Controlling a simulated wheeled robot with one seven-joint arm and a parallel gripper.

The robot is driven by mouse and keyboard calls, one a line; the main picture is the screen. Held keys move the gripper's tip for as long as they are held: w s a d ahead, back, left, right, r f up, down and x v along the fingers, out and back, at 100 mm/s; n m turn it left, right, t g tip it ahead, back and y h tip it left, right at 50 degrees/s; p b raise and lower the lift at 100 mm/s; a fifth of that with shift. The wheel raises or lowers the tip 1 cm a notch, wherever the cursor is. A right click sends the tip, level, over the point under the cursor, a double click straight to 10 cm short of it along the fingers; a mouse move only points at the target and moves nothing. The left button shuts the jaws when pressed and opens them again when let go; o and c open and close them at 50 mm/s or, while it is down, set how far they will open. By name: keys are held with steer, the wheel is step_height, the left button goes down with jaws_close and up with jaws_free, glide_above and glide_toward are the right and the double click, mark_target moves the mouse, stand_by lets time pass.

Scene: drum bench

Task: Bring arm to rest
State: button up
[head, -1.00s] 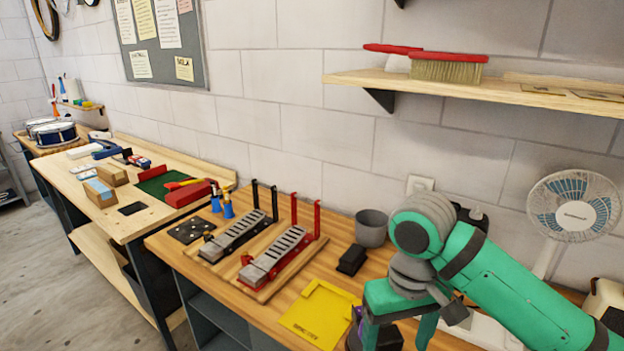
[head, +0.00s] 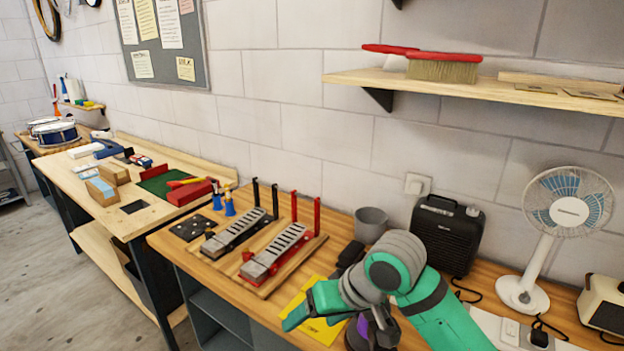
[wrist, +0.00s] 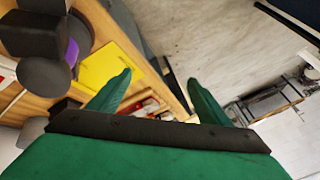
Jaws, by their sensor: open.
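My green arm reaches in over the near right part of the wooden bench (head: 268,318) in the head view. In the wrist view my gripper (wrist: 160,95) has its two green fingers wide apart with nothing between them. Past the fingers are the bench edge and the grey floor (wrist: 190,45). In the head view the gripper end (head: 300,305) is over the yellow sheet (head: 318,330) and covers part of it; the fingertips are hard to make out there.
Two grey-topped pedals (head: 277,252) stand on a board left of my arm. A black speaker-like box (head: 446,235), a white fan (head: 568,208) and a grey cup (head: 370,224) stand behind. A dark object with purple (head: 362,328) is close by my arm. A shelf (head: 480,86) hangs above.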

steer(key=w+a+m+t+y, duration=0.1)
steer(key=w+a+t+y, duration=0.25)
steer(key=a, duration=0.35)
steer(key=w+a+m+t+y, duration=0.2)
steer(key=a+t+y, duration=0.2)
steer(key=a, duration=0.3)
steer(key=s+d+f+m+t+h, duration=0.3)
steer(key=s+f+m+h, duration=0.15)
steer(key=s+f, duration=0.45)
steer(key=s+d+f+m+t+h, duration=0.35)
steer(key=s+f+h, duration=0.25)
steer(key=f, duration=0.5)
steer(key=s+d+f+n+g+h, duration=0.1)
steer(key=s+d+n, duration=0.2)
steer(key=s, duration=0.9)
steer(key=s+d+f+n+g+h, duration=0.1)
steer(key=s+d+f+n, duration=0.1)
steer(key=s, duration=1.1)
steer(key=shift+s+d+n, duration=0.15)
steer(key=shift+d+n, duration=0.75)
steer(key=shift+n, duration=0.2)
steer(key=shift+c, duration=0.6)
